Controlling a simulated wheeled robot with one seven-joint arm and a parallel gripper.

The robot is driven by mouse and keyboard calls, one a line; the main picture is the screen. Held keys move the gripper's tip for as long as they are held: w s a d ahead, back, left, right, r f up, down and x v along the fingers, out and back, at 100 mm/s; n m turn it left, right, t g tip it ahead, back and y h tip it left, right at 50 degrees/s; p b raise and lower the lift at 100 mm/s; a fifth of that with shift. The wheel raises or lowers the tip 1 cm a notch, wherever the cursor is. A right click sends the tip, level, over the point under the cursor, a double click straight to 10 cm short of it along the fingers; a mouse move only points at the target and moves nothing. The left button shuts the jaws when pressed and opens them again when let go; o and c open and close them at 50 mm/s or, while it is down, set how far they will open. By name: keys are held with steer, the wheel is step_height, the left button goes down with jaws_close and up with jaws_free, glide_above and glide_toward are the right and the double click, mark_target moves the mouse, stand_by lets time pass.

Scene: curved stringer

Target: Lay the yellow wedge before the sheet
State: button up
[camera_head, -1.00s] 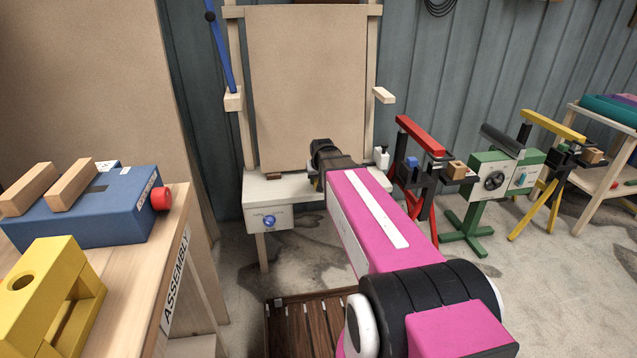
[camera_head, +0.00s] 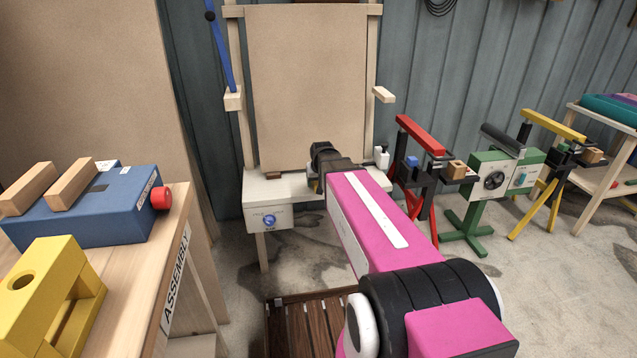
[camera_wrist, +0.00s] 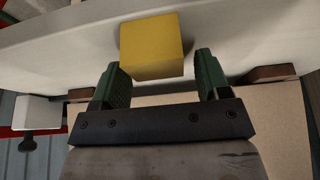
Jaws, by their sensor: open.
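The yellow wedge (camera_wrist: 151,47) shows as a block on the pale shelf (camera_wrist: 62,44) in the wrist view. My gripper (camera_wrist: 159,78) is open, with its green fingers apart at either side of the wedge's near end. A gap shows at the right finger; contact at the left is hard to judge. The tan sheet (camera_head: 307,85) stands upright at the back of the shelf in the head view. Its lower part also shows in the wrist view (camera_wrist: 278,125). In the head view my gripper (camera_head: 318,170) is partly hidden by my arm, and the wedge is not clear there.
Small brown blocks (camera_wrist: 270,73) sit at the sheet's foot. The assembly bench (camera_head: 125,290), with a blue box and a yellow block, is at left. Red, green and yellow stands (camera_head: 480,190) are at right.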

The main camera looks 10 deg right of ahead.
steer(key=v, duration=1.2)
steer(key=s+f+g, duration=0.4)
steer(key=s+f, duration=1.2)
steer(key=f, duration=0.1)
steer(key=shift+s+f, duration=0.25)
steer(key=shift+s, duration=0.15)
